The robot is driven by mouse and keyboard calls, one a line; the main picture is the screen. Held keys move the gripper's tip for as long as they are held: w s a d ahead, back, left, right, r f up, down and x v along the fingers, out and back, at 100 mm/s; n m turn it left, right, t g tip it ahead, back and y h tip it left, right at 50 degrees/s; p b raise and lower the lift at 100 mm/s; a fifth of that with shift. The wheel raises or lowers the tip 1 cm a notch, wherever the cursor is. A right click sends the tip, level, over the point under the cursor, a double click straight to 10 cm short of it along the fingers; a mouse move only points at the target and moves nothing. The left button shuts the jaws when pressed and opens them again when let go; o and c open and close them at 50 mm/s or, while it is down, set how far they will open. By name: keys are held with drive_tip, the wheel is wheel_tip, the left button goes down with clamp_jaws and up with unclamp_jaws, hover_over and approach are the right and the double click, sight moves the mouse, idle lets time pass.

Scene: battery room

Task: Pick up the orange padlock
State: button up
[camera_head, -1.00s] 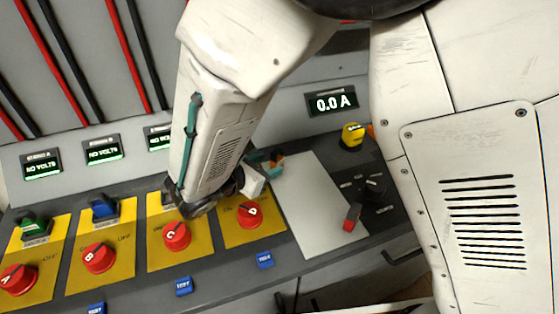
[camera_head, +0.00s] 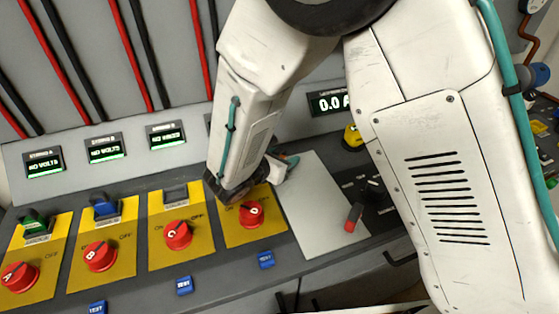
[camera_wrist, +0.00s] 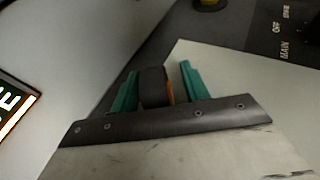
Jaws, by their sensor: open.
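My gripper (camera_wrist: 158,76) shows its two teal fingers apart in the wrist view. Between them is a dark block, with a narrow orange strip (camera_wrist: 170,91) at its right side, probably part of the orange padlock. The rest is hidden by my gripper's dark edge, and I cannot tell whether a finger touches it. In the head view, my gripper (camera_head: 287,164) is mostly hidden behind my forearm, above the left edge of a pale plate near switch D. A speck of orange shows beside it. No whole orange padlock is visible.
A green padlock (camera_head: 34,222) and a blue padlock (camera_head: 104,208) sit above red knobs A and B. Knobs C (camera_head: 177,235) and D (camera_head: 251,214) stand on yellow plates. A yellow button (camera_head: 352,138) stands behind.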

clamp_jaws()
drive_tip(key=shift+r, duration=0.1)
